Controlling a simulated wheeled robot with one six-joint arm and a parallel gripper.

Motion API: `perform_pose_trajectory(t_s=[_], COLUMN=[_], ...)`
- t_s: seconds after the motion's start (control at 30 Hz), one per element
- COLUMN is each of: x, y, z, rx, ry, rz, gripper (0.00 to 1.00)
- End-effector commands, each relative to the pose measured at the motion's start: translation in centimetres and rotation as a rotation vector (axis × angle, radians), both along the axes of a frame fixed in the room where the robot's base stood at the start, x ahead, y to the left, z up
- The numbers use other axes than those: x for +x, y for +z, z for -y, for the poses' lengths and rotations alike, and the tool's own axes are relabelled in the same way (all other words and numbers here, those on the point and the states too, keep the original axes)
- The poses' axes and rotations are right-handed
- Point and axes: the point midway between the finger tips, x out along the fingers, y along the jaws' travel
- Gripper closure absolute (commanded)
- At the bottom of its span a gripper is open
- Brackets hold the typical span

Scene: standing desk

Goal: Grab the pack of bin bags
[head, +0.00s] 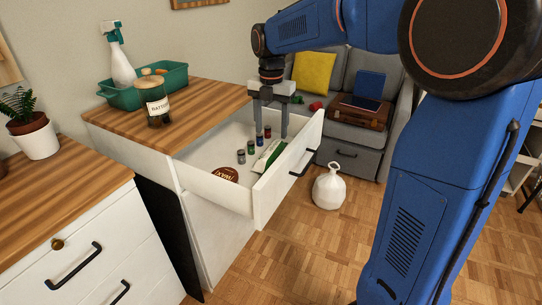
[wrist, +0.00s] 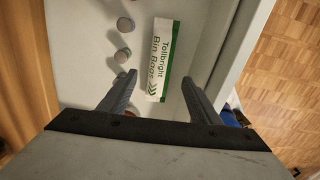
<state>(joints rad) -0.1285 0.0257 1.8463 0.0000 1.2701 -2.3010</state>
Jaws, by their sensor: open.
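The pack of bin bags (head: 268,156) is a white and green box lying in the open drawer, close to the drawer's front panel. In the wrist view its label reads Bin Bags (wrist: 157,62), and its near end lies between my fingers as seen from above. My gripper (head: 270,129) points down into the drawer (head: 212,158). In the wrist view my gripper (wrist: 160,92) is open, with one finger on each side of the pack's near end. I cannot tell how far the fingertips are above it.
Several small cylinders (head: 251,147) stand in a row left of the pack. A brown round tin (head: 225,173) lies at the drawer's near end. The drawer front (head: 290,166) rises close beside the right finger. A white bag (head: 329,188) stands on the floor.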

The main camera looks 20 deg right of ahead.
Motion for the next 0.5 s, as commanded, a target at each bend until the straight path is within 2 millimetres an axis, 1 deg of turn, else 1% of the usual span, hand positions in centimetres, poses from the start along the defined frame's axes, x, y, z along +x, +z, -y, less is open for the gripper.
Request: perform_pose_trajectory(t_s=[0.03, 0.1, 0.2, 0.5], x=[0.0, -0.1, -0.1, -0.1], y=[-0.9, -2.1, -3.4, -5.4], z=[0.0, 0.0, 0.0, 0.0], rx=[0.0, -0.001, -0.001, 0.0], ry=[0.0, 0.0, -0.001, -0.001], rz=[-0.003, -0.003, -0.002, 0.0], gripper=[0.42, 0.42, 0.42, 0.42])
